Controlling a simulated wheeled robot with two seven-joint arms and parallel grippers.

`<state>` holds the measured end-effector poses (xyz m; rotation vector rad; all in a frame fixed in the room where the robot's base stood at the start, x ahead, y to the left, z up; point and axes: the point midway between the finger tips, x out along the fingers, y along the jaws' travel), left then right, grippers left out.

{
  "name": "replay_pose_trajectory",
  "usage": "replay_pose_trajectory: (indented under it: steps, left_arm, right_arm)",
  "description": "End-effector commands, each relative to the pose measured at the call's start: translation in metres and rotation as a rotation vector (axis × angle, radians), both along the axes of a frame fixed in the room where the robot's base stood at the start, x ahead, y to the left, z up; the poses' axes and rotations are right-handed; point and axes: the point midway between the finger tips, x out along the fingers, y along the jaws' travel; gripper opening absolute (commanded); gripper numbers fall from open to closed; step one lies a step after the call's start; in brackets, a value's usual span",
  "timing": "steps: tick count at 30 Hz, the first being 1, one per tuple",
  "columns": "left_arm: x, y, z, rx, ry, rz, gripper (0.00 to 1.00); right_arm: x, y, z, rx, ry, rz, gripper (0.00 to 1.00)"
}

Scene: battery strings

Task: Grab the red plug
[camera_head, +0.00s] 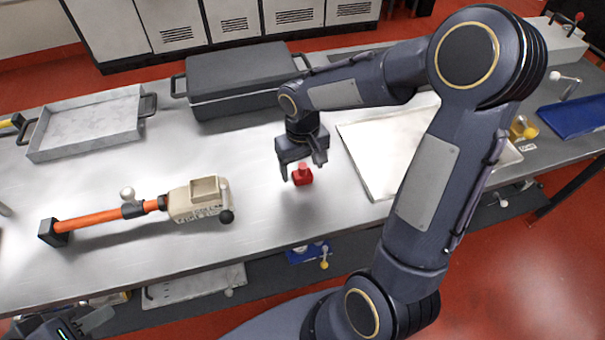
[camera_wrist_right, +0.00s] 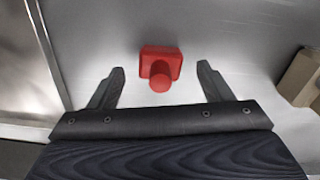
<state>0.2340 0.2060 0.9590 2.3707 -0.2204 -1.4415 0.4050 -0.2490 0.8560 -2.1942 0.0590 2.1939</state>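The red plug (camera_head: 302,176) stands on the metal table top, a small block with a knob on its upper side. In the right wrist view the red plug (camera_wrist_right: 161,66) lies ahead of the fingertips and between their lines. My right gripper (camera_head: 302,172) is above and around the plug's place, pointing down, with its fingers spread. In the right wrist view both fingers of the right gripper (camera_wrist_right: 161,72) are apart, with a gap on each side of the plug. My left gripper (camera_head: 85,325) shows only in part at the bottom left corner; its fingers are not clear.
A black case (camera_head: 240,75) stands behind the plug. A metal tray (camera_head: 85,128) is at the back left. A beige tool with an orange handle (camera_head: 105,217) lies to the left. A flat pale tray (camera_head: 372,160) lies right of the plug. Bare table surrounds the plug.

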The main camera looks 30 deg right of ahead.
Motion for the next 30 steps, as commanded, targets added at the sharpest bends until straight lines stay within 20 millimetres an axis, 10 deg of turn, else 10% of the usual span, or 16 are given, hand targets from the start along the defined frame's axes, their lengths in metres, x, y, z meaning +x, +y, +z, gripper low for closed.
replay_pose_trajectory:
  steps: [11, 30]
  left_arm:
    - [0.000, 0.000, 0.000, 0.000, 0.000, 0.000, 0.36]
    - [0.000, 0.000, 0.004, 0.000, 0.000, 0.000, 0.36]
  right_arm:
    - [0.000, 0.000, 0.000, 0.000, 0.000, 0.001, 0.23]
    - [0.001, 0.000, 0.028, 0.000, -0.005, 0.000, 0.22]
